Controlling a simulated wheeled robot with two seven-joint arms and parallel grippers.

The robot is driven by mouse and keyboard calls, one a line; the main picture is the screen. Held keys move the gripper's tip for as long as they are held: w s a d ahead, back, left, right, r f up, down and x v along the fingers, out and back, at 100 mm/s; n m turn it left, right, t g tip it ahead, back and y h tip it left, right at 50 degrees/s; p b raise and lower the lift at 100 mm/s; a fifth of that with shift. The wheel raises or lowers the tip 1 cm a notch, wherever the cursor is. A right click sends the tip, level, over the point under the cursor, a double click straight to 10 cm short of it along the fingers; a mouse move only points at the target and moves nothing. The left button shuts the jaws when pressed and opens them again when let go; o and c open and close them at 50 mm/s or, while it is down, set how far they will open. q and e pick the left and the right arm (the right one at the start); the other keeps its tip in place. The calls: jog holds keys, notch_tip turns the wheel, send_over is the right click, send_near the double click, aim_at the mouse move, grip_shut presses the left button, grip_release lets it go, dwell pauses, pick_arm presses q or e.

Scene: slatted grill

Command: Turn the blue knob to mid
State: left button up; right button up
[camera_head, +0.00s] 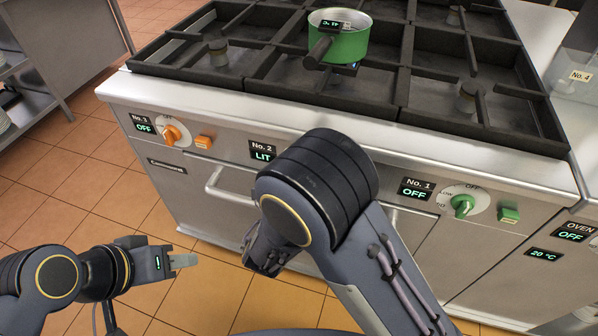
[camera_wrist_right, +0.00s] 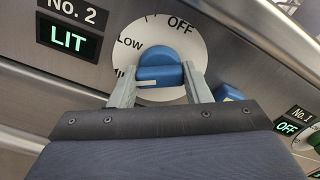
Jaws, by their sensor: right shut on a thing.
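The blue knob (camera_wrist_right: 160,68) sits on a white dial in the right wrist view. OFF is at the dial's upper right, LOW at its left, and a partly covered word starting "MI" is at the lower left. My right gripper (camera_wrist_right: 161,88) is shut on the knob, one finger on each side. The No. 2 display (camera_wrist_right: 72,28) reads LIT, also in the head view (camera_head: 263,152). There my right arm hides the knob and my right fingertips. My left gripper (camera_head: 183,261) is clear of the stove at lower left; its finger gap is unclear.
An orange knob (camera_head: 172,134) at No. 3 and a green knob (camera_head: 462,206) at No. 1 flank it; both displays read OFF. A blue button (camera_wrist_right: 228,93) is close beside my right finger. A green pot (camera_head: 345,46) stands on the grate. An oven handle (camera_head: 225,190) runs below.

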jog(key=shift+f, duration=0.15)
jog(key=o, duration=1)
jog(key=v, duration=0.8)
